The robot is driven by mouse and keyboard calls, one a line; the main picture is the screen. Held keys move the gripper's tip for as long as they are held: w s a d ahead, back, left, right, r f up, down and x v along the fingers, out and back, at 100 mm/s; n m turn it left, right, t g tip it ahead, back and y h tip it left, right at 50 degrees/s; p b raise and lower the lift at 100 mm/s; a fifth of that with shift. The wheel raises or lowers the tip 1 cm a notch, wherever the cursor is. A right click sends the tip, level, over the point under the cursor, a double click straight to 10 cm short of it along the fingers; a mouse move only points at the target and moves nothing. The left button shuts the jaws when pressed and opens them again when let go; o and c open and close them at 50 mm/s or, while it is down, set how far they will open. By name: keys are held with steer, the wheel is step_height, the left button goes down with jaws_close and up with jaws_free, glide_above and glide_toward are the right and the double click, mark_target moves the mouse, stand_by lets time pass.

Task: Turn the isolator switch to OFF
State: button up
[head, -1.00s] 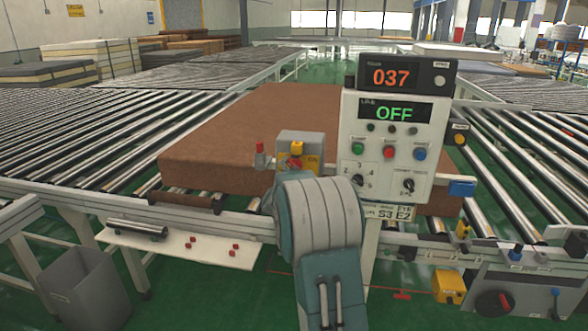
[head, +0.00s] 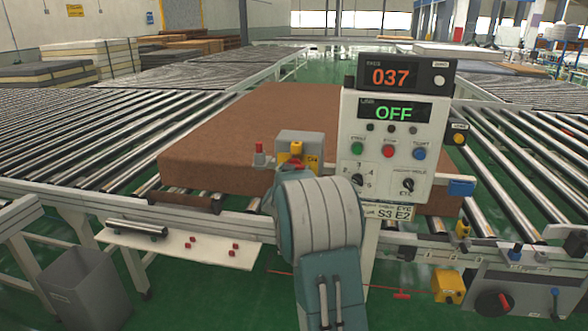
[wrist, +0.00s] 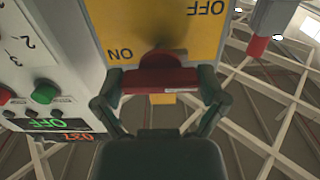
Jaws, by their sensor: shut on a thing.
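The isolator switch is a grey box (head: 297,143) with a yellow face, on the conveyor frame left of the control panel. In the wrist view, its yellow plate (wrist: 160,25) carries upside-down ON and OFF labels. The red handle (wrist: 160,78) lies level across that picture, close to the ON label and away from OFF. My gripper (wrist: 160,84) has one finger at each end of the handle and is shut on it. In the head view my arm hides the gripper and the lower part of the switch.
The white control panel (head: 382,195) stands close to the right of the switch; its display reads OFF and the one above reads 037. A brown mattress (head: 235,130) lies on the rollers behind. A grey bin (head: 85,290) stands at the lower left.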

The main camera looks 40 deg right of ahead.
steer(key=shift+a+f, duration=0.1)
stand_by(0.4)
steer(key=o, duration=0.8)
steer(key=shift+w, duration=0.1)
steer(key=v, duration=1.1)
steer(key=shift+s+a, duration=0.3)
